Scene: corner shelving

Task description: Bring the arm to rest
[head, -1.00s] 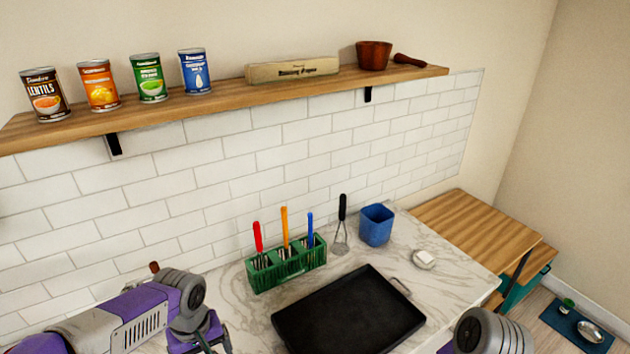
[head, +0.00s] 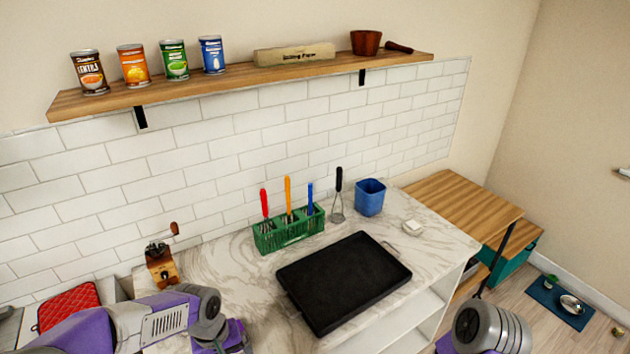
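My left arm (head: 165,322) comes in from the lower left, over the left part of the marble counter (head: 225,265). Its gripper lies at or beyond the bottom edge, and its fingers cannot be made out. My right arm (head: 488,330) shows only as a grey joint and a bit of purple at the bottom right. The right gripper is out of the picture. No object is seen in either hand.
A black tray (head: 345,280) lies on the counter. Behind it are a green utensil caddy (head: 290,232), a whisk (head: 338,195) and a blue cup (head: 370,197). A coffee grinder (head: 161,265) stands behind my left arm. A wooden shelf (head: 240,83) holds several cans.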

